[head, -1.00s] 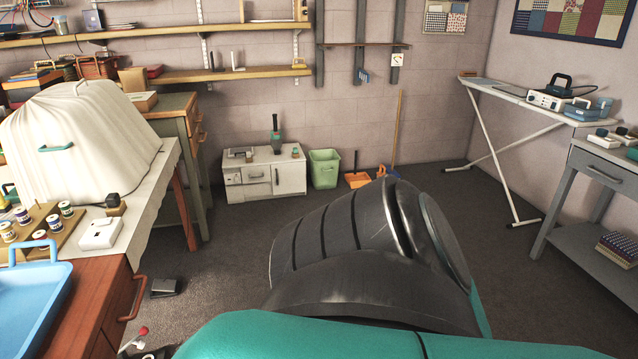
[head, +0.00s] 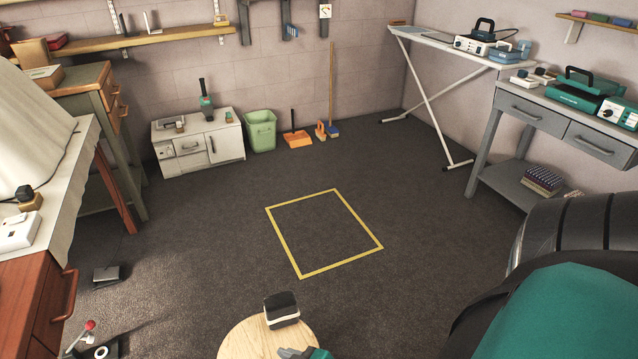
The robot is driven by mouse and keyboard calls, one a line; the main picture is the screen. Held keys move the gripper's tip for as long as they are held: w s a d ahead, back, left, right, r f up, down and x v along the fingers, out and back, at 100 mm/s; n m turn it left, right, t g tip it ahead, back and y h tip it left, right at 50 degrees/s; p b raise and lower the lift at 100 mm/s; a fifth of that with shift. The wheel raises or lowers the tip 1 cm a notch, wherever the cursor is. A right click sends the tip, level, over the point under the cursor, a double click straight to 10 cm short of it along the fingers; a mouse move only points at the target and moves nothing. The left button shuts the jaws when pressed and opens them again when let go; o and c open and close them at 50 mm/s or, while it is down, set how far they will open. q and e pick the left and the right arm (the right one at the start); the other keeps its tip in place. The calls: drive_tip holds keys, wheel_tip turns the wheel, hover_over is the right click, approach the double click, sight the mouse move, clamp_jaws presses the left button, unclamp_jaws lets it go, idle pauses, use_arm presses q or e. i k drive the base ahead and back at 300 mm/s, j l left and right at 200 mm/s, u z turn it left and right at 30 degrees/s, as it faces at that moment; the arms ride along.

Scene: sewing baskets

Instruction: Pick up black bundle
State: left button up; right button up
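A small black, rounded block-like thing with a pale lower edge (head: 282,309) sits on a round wooden top (head: 240,340) at the bottom centre of the head view. It may be the black bundle, but I cannot tell for sure. A grey and teal piece (head: 304,353) shows beside it, cut by the bottom edge; I cannot tell what it is. My dark and teal arm fills the lower right corner.
A yellow square outline (head: 323,233) marks clear dark floor ahead. A flat dark object (head: 107,275) lies on the floor at left, near a red-brown cabinet (head: 35,310). A grey table (head: 566,119) and ironing board (head: 455,42) stand at right, a green bin (head: 260,130) behind.

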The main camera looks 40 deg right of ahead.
sight(281, 309)
drive_tip(key=z, duration=2.9)
drive_tip(key=i+l+z, duration=0.1)
drive_tip(key=l, duration=0.2)
drive_tip(key=i+l, duration=0.15)
drive_tip(key=i+l+z, duration=0.15)
drive_tip(key=l, duration=0.25)
drive_tip(key=i+l+u, duration=0.1)
drive_tip(key=i+u, duration=0.35)
drive_tip(key=i+l+u, duration=0.3)
drive_tip(key=u, duration=0.15)
drive_tip(key=i+u, duration=0.2)
drive_tip(key=u, duration=0.3)
drive_tip(key=i+u, duration=0.2)
drive_tip(key=u, duration=0.25)
drive_tip(key=i+l+u, duration=0.15)
drive_tip(key=u, duration=0.35)
drive_tip(key=i+l+u, duration=0.1)
drive_tip(key=u, duration=0.35)
drive_tip(key=i+l+u, duration=0.1)
drive_tip(key=u, duration=0.4)
drive_tip(key=i+l+u, duration=0.1)
drive_tip(key=u, duration=0.35)
drive_tip(key=l, duration=0.1)
